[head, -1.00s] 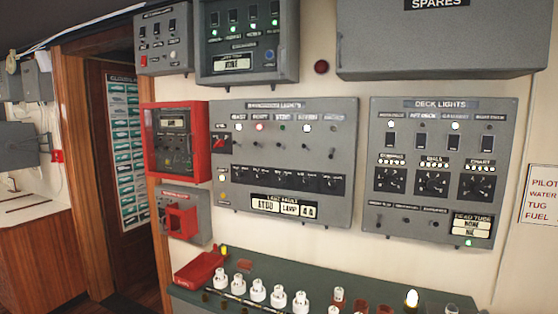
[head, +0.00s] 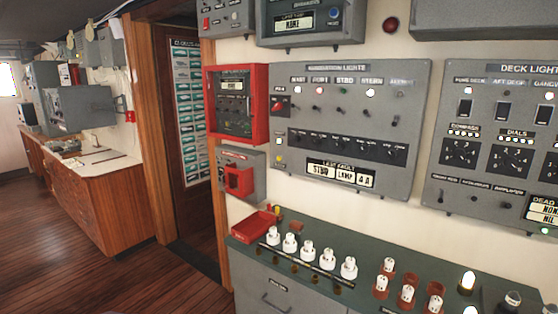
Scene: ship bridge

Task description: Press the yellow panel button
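A small yellow button-like spot (head: 279,159) shows at the lower left corner of the grey navigation lights panel (head: 365,90), left of the lamp fault display (head: 341,174). It is too small to tell whether it is pressed. The panel hangs on the cream wall above a green-topped cabinet. Neither of my grippers is in view.
The cabinet top (head: 365,254) holds several white lamp bases and a red tray (head: 254,226). A red-framed box (head: 236,104) and a red-guarded switch (head: 239,180) are left of the panel. The deck lights panel (head: 500,140) is right. Wooden floor (head: 90,255) is clear at left.

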